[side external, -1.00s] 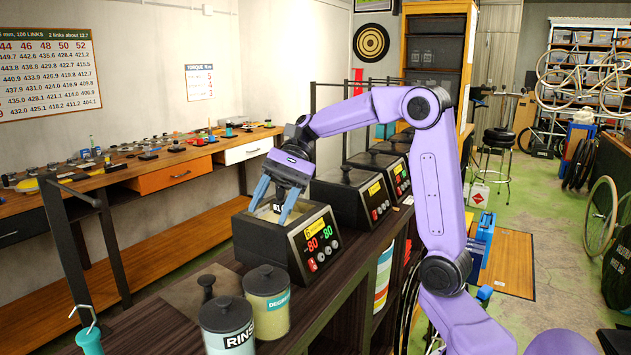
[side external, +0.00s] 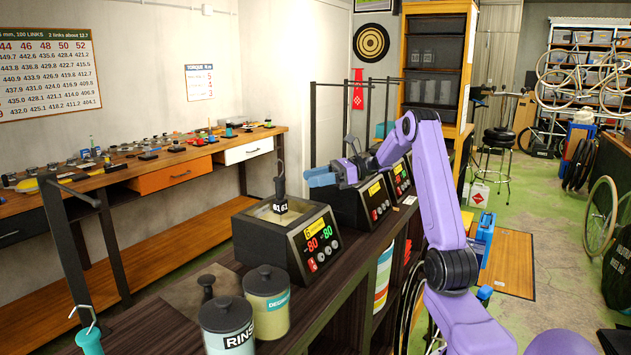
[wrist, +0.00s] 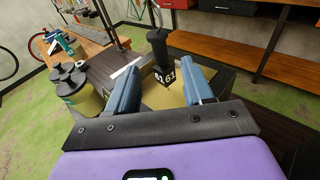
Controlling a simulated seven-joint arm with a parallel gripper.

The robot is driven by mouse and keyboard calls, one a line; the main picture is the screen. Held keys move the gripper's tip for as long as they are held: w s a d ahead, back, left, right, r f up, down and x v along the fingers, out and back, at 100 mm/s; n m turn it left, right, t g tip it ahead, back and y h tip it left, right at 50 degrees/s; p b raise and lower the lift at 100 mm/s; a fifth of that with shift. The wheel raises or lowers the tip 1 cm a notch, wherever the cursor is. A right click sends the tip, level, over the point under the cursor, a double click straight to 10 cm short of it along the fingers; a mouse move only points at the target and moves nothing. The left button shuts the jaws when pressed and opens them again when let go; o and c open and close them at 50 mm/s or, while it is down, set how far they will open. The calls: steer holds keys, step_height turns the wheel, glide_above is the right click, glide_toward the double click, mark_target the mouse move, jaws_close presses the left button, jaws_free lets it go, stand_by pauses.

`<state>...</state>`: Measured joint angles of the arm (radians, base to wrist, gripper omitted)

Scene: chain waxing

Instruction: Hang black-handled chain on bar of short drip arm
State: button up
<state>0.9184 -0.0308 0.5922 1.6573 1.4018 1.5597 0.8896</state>
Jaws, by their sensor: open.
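The black handle (side external: 280,183) with a "61" tag stands upright in the nearest wax pot (side external: 262,233). The chain itself is hidden in the pot. My gripper (side external: 322,176) is open and tilted near level, to the right of the handle and apart from it, with its blue fingers pointing left. In the wrist view, my open fingers (wrist: 160,80) frame the black handle (wrist: 158,48) beyond them. A dark post with a short side bar (side external: 72,190) stands at the left of the bench. I cannot tell whether it is the short drip arm.
Rinse (side external: 228,325) and degreaser (side external: 267,300) canisters stand in front of the pot. More pots (side external: 355,200) line the bench behind it, with tall dark drip posts (side external: 313,125). A teal-handled hook (side external: 88,340) is at lower left.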

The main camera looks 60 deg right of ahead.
mark_target(280, 198)
steer(key=shift+f+x, duration=0.15)
steer(key=shift+x, duration=2.4)
steer(key=shift+f+x, duration=0.15)
steer(key=shift+x, duration=2.4)
steer(key=shift+c, duration=0.3)
jaws_close()
steer(key=shift+r, duration=3.05)
